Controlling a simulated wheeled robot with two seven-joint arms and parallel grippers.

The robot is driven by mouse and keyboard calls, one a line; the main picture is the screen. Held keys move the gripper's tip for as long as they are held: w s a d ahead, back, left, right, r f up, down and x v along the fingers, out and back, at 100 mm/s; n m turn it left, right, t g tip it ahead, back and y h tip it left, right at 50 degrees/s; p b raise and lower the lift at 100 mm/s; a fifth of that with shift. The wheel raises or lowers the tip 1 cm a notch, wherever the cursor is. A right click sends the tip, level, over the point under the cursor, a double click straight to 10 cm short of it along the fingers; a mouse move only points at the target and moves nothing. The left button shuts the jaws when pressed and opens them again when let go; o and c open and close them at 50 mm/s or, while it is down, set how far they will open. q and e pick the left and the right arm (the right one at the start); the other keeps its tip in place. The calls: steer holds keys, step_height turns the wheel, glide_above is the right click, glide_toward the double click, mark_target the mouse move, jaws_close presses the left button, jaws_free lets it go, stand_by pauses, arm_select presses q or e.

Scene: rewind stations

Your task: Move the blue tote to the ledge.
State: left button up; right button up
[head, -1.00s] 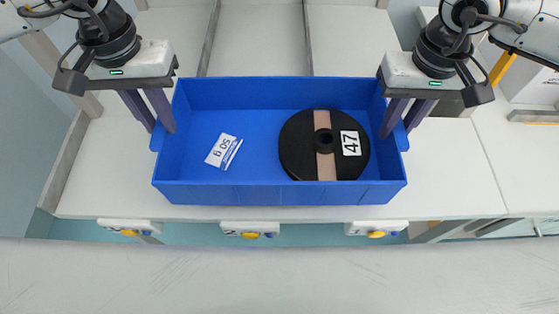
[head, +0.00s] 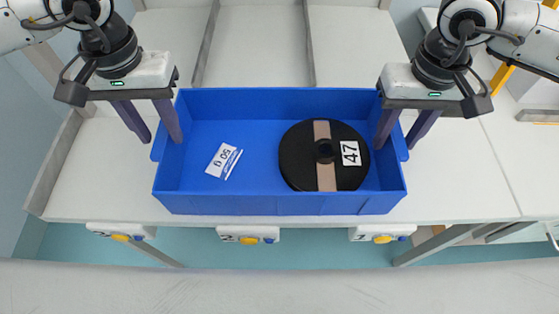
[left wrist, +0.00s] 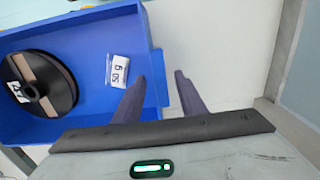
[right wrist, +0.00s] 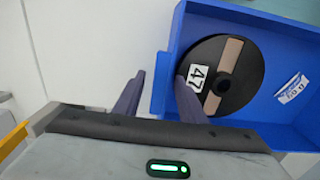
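The blue tote (head: 260,203) sits upright over the white worktop near its front edge. Inside are a black spool (head: 300,155) labelled 47 with a tan stripe, and a small white packet (head: 222,160) marked 50 g. My left gripper (head: 163,140) straddles the tote's left wall, one finger inside and one outside. The left wrist view shows its fingers (left wrist: 160,82) apart. My right gripper (head: 394,144) straddles the right wall likewise, and its fingers (right wrist: 160,82) are apart in the right wrist view. I cannot tell which surface is the ledge.
The white worktop (head: 260,50) has raised grey strips (head: 208,45) running back behind the tote. Several white units with yellow and blue buttons (head: 248,236) line its front edge. Free worktop lies to the right (head: 460,165).

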arm_select(q)
steer(key=shift+r, duration=0.1)
arm_select(e)
steer(key=shift+r, duration=0.25)
arm_select(q)
step_height(320, 180, up, 12)
arm_select(e)
step_height(320, 180, up, 12)
steer(key=shift+f, duration=0.2)
stand_by(0.6)
